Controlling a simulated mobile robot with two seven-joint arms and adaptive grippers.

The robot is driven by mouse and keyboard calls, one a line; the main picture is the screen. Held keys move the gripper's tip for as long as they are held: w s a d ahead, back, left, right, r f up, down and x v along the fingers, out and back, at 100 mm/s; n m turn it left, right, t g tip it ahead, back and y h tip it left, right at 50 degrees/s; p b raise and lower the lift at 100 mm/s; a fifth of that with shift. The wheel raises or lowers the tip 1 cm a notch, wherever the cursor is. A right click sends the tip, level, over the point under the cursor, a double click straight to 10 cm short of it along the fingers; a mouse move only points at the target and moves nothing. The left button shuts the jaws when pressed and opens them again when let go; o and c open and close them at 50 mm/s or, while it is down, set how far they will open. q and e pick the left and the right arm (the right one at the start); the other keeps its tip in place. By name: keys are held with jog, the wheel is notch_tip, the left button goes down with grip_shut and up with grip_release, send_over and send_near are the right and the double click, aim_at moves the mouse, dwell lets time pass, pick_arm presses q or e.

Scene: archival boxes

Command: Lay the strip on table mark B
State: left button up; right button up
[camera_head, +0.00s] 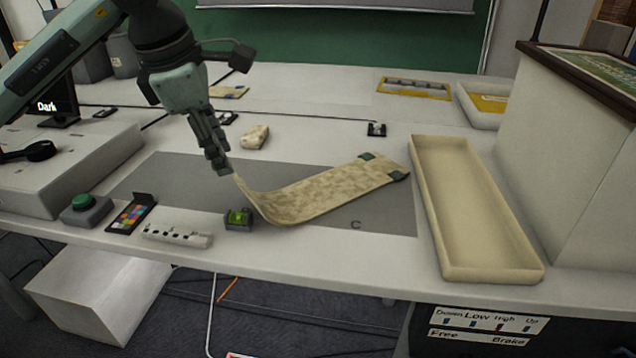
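The strip (325,192) is a long beige patterned band over the grey mat (385,222). Its left end curls up to my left gripper (228,172), whose fingers are closed on that end. Its right end is flat, with two small dark green pieces (397,176) at its corners. A letter C shows on the mat below the strip's right part. No mark B is visible; I cannot tell whether the strip covers it. My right gripper is not in view.
A shallow cream tray (470,205) stands right of the mat, near a large white box (575,150). A small green-topped block (238,219), a white ruler-like bar (177,235), a colour card (131,214) and a green button (85,207) line the front edge. A beige lump (255,137) lies behind.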

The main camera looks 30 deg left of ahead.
aim_at(242, 184)
pick_arm(q)
jog(key=f+n, duration=0.2)
jog(key=n, duration=0.5)
jog(key=w+f+n+t+y+p, duration=0.1)
jog(key=n, duration=0.7)
jog(key=d+f+n+y, duration=0.1)
jog(key=f+n, duration=0.1)
jog(key=n, duration=0.5)
jog(key=shift+w+f+n, duration=0.3)
jog(key=shift+w+n, duration=0.05)
jog(key=shift+n, duration=0.05)
jog(key=x, duration=0.2)
jog(key=shift+w+f, duration=0.25)
jog(key=shift+f, duration=0.05)
jog(key=shift+w+f, duration=0.2)
jog(key=shift+f, duration=0.1)
jog(key=shift+a+f, duration=0.1)
jog(key=shift+f, duration=0.05)
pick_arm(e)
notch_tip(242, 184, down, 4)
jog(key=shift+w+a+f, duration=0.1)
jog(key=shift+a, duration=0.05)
pick_arm(q)
grip_shut()
